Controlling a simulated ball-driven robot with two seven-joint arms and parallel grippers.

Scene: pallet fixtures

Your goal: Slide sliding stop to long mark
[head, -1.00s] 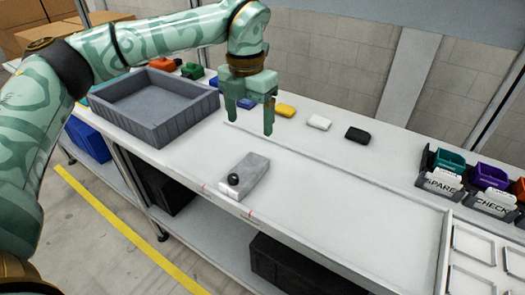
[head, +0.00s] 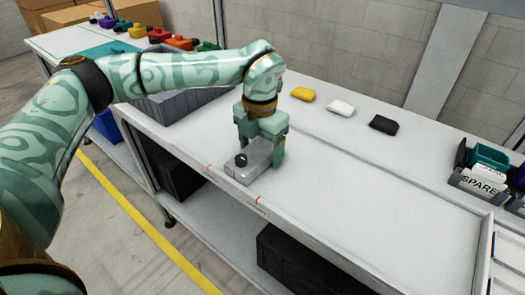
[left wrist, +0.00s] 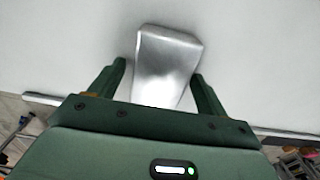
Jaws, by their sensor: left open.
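The sliding stop (head: 250,161) is a grey metal block with a black knob on its front end. It lies at the bench's front edge, between two thin red marks, one at left (head: 208,168) and one at right (head: 258,200). Which is the long mark is too small to tell. My left gripper (head: 261,146) is down at the stop's back part. In the left wrist view, the stop (left wrist: 166,68) lies between the two open fingers (left wrist: 160,72), with a small gap beside the left finger; contact on the right is unclear. My right gripper is not in view.
The white bench top (head: 370,190) is clear to the right of the stop. A grey bin (head: 180,106) stands behind my arm at left. Yellow (head: 303,94), white (head: 341,107) and black (head: 384,124) blocks lie along the back. A SPARE bin (head: 481,181) stands at right.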

